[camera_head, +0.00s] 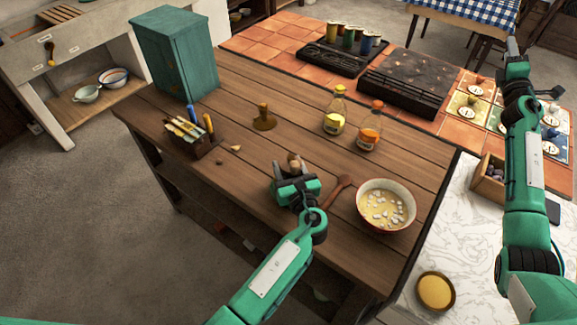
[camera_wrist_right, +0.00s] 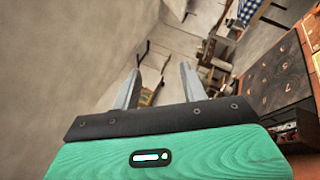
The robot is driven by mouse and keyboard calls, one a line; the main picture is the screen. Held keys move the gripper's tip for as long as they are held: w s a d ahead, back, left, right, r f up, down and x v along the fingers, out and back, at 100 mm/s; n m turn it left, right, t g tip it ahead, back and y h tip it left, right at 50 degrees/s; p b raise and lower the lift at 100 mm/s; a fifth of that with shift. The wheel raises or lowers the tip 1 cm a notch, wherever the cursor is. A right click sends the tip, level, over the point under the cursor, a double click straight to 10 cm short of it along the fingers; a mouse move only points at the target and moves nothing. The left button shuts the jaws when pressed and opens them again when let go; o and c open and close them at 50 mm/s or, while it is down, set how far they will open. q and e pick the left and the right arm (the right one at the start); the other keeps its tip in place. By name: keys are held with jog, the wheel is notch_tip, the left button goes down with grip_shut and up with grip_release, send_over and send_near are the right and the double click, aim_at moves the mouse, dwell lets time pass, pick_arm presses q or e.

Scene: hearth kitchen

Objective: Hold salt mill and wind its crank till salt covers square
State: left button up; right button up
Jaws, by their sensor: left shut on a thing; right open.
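My left gripper (camera_head: 293,172) is over the wooden table and shut on a small brown wooden thing, which looks like the salt mill (camera_head: 294,160). Only its rounded top shows above the jaws. Its crank cannot be made out, and the gripper hides its lower part. I cannot make out a salt square or any salt on the table. My right gripper (camera_head: 512,46) is raised at the far right, away from the mill. In the right wrist view its two fingers (camera_wrist_right: 160,88) are apart with nothing between them.
Around the mill stand a bowl of pale soup (camera_head: 386,206), a wooden spoon (camera_head: 338,190), two bottles (camera_head: 335,112) (camera_head: 369,128), a brown brass-like object (camera_head: 264,118) and a box of packets (camera_head: 190,140). A teal cabinet (camera_head: 178,55) stands at the back left. The table's front left is clear.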

jog(key=w+a+r+n+g+y, duration=0.1)
jog(key=a+r+n+y, duration=0.2)
jog(key=a+y, duration=0.35)
jog(key=w+a+r+n+y, duration=0.1)
jog(key=a+r+n+y, duration=0.2)
jog(key=a, duration=0.7)
jog(key=w+a+r+n+g+y, duration=0.1)
jog(key=a+r+n+y, duration=0.1)
jog(key=a+n+y, duration=0.45)
jog(key=s+a+n+g+y, duration=0.2)
jog(key=s+a+n+g, duration=0.3)
jog(key=a, duration=0.8)
jog(key=s+a+n+g+y, duration=0.15)
jog(key=a+g, duration=0.45)
jog(key=a, duration=0.6)
jog(key=s+a+f+n+g+h, duration=0.25)
jog(key=s+a+n+g, duration=0.2)
jog(key=s+a, duration=0.4)
jog(key=n+g+h, duration=0.3)
jog(key=g+h, duration=0.1)
jog(key=h, duration=0.8)
send_over(294, 163)
jog(key=shift+m, duration=0.25)
jog(key=f, duration=1.2)
jog(key=shift+w+a+f, duration=0.2)
jog(key=shift+a+f, duration=0.1)
jog(key=shift+s+d+f+h, duration=0.2)
jog(key=shift+d+f+h, duration=0.15)
jog(key=shift+h, duration=0.05)
jog(key=shift+f, duration=4.35)
